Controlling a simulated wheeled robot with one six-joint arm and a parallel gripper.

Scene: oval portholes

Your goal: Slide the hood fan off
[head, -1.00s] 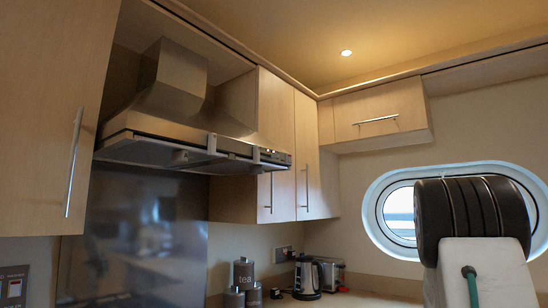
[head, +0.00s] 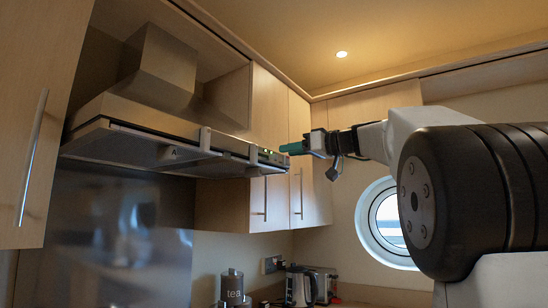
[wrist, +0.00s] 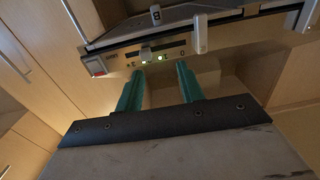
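In the wrist view, the strip (wrist: 172,56) shows a lit display and a small light-coloured knob-like part (wrist: 146,53); I cannot tell for sure that this is the fan slider. My gripper (wrist: 159,72) is open and empty, its two teal fingers apart and pointing at the strip. In the head view, my gripper (head: 288,148) is just right of the strip; contact cannot be told.
Pale wood cabinets with bar handles (head: 265,199) stand beside and behind the hood. A kettle (head: 300,287) and tea canister (head: 232,286) stand on the counter below. An oval porthole (head: 388,218) is in the wall.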

